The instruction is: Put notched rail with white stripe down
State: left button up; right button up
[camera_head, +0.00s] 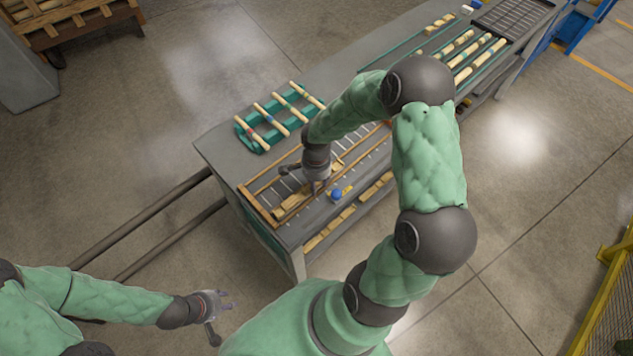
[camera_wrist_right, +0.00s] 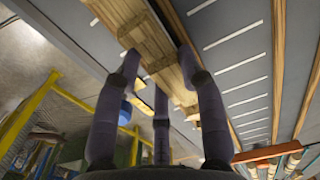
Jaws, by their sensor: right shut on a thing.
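My right gripper (camera_head: 318,188) is over the near end of the slotted wooden-edged bed on the bench. In the right wrist view its fingers (camera_wrist_right: 158,90) are shut on a pale wooden notched rail (camera_wrist_right: 150,42). In the head view a part of pale wood (camera_head: 292,201) shows beside this gripper, low over the bed; contact with the bed cannot be told. No white stripe can be made out on the rail. My left gripper (camera_head: 215,308) is open and empty, off the bench above the floor at lower left.
A green rack (camera_head: 256,141) with several striped spindles stands behind the bed. More spindles (camera_head: 478,62) and a dark grid tray (camera_head: 513,17) are at the bench's far end. A blue-topped object (camera_head: 337,194) is at the bed's near edge. Wood pieces (camera_head: 330,228) lie on a lower shelf.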

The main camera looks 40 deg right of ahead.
jog(key=shift+f, duration=0.2)
jog(key=o, duration=1.2)
jog(key=shift+o, duration=0.2)
jog(key=shift+r, duration=0.15)
jog(key=shift+r, duration=0.2)
notch_tip(320, 180, up, 12)
jog(key=p, duration=0.2)
jog(key=shift+f, duration=0.15)
